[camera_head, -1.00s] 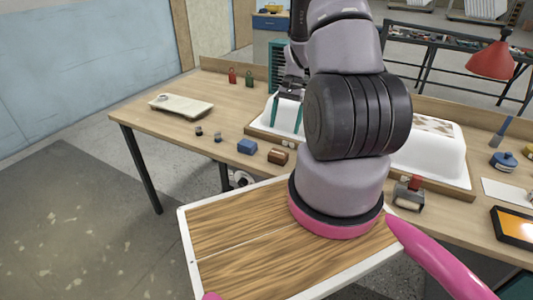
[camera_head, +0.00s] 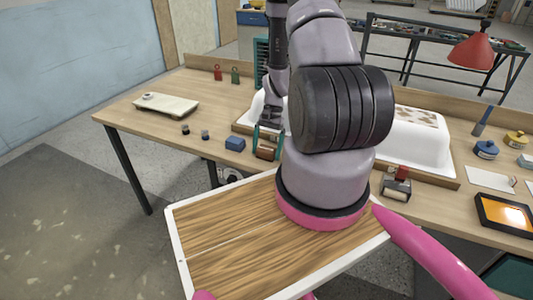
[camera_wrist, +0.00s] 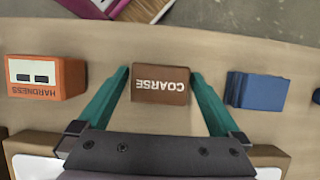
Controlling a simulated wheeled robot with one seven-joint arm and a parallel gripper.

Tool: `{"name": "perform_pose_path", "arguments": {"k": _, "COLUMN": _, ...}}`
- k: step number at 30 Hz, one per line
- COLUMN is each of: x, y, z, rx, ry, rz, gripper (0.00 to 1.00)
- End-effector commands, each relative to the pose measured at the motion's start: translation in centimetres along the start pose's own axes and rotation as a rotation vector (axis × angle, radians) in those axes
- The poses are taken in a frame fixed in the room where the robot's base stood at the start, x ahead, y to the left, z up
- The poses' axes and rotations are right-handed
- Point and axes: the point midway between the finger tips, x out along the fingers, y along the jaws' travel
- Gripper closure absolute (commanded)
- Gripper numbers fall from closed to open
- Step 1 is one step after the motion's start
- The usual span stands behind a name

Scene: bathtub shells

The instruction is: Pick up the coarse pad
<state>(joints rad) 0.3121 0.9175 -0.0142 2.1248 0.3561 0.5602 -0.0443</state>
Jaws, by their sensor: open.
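The coarse pad (camera_wrist: 160,85) is a brown block with "COARSE" printed on it, upside down in the wrist view. It rests on the bench and also shows in the head view (camera_head: 265,152), partly hidden by my gripper. My gripper (camera_wrist: 158,82) is open, its two green fingers on either side of the pad, with small gaps seen between them and it. In the head view my gripper (camera_head: 267,143) is low over the bench at the pad.
A blue block (camera_wrist: 257,91) lies right of the pad in the wrist view, and an orange hardness block (camera_wrist: 46,77) lies left. White tub shells (camera_head: 425,140) stand behind on the bench (camera_head: 120,113). A red lamp (camera_head: 472,50) stands at right.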

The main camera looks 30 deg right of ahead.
Motion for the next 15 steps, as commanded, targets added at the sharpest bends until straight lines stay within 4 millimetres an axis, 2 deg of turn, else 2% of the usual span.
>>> {"name": "perform_pose_path", "arguments": {"k": 4, "x": -0.03, "y": -0.01, "z": 0.0, "rx": 0.0, "ry": 0.0, "rz": 0.0, "gripper": 0.0}}
{"name": "perform_pose_path", "arguments": {"k": 5, "x": -0.03, "y": -0.01, "z": 0.0, "rx": 0.0, "ry": 0.0, "rz": 0.0, "gripper": 0.04}}
{"name": "perform_pose_path", "arguments": {"k": 6, "x": -0.04, "y": -0.01, "z": -0.01, "rx": 0.0, "ry": 0.0, "rz": 0.0, "gripper": 0.19}}
{"name": "perform_pose_path", "arguments": {"k": 10, "x": -0.05, "y": -0.01, "z": -0.01, "rx": 0.0, "ry": 0.0, "rz": 0.0, "gripper": 0.69}}
{"name": "perform_pose_path", "arguments": {"k": 11, "x": -0.05, "y": -0.01, "z": 0.0, "rx": 0.0, "ry": 0.0, "rz": 0.0, "gripper": 0.73}}
{"name": "perform_pose_path", "arguments": {"k": 15, "x": -0.06, "y": -0.02, "z": 0.0, "rx": 0.0, "ry": 0.0, "rz": 0.0, "gripper": 0.73}}
